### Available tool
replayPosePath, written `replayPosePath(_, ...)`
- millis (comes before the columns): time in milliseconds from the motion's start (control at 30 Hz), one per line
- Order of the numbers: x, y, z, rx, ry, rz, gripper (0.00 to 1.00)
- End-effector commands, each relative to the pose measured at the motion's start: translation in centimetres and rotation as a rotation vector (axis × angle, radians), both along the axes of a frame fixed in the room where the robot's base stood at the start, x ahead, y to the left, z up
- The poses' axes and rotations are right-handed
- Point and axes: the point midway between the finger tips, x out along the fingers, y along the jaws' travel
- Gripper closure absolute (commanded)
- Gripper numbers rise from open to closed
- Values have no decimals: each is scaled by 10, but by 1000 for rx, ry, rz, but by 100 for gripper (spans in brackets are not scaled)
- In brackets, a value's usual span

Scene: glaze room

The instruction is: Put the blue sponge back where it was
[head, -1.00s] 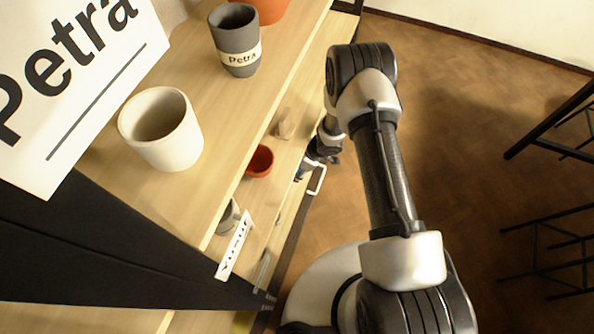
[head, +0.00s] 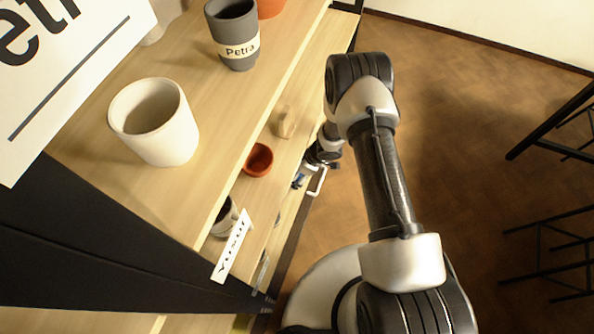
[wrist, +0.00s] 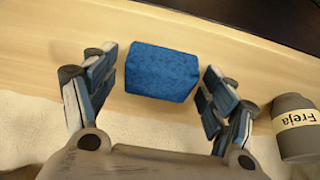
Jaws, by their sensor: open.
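The blue sponge (wrist: 162,72) is a block lying on a pale wooden shelf (wrist: 50,45) in the wrist view. My gripper (wrist: 163,82) is open, with one finger to the left of the sponge and one to its right. Gaps show between the sponge and both fingers, so it is not clasped. In the head view my gripper (head: 301,178) is small and partly hidden by my arm, at the edge of a lower shelf. A bit of blue shows there, but I cannot tell sponge from finger pads.
A grey cup labelled Freja (wrist: 296,125) stands close to the right finger. In the head view, a red bowl (head: 258,160), a cup labelled Petra (head: 233,35), a white cup (head: 155,122) and a Yusuf label (head: 231,247) are on the shelves. Floor to the right is open, with dark stools beyond.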

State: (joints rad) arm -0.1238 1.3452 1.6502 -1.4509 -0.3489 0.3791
Motion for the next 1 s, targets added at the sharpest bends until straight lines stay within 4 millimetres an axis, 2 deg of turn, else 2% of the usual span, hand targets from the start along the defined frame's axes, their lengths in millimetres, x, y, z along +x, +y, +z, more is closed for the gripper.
replayPosePath(200, 0, 0, 1, 0, 0, 0, 22)
replayPosePath(333, 0, -2, 12, 0, -2, -2, 22)
replayPosePath(733, -11, -32, 89, 0, -3, -1, 22)
replayPosePath(900, -14, -40, 109, 0, -1, 0, 22)
replayPosePath(1000, -16, -43, 114, 0, 0, 0, 22)
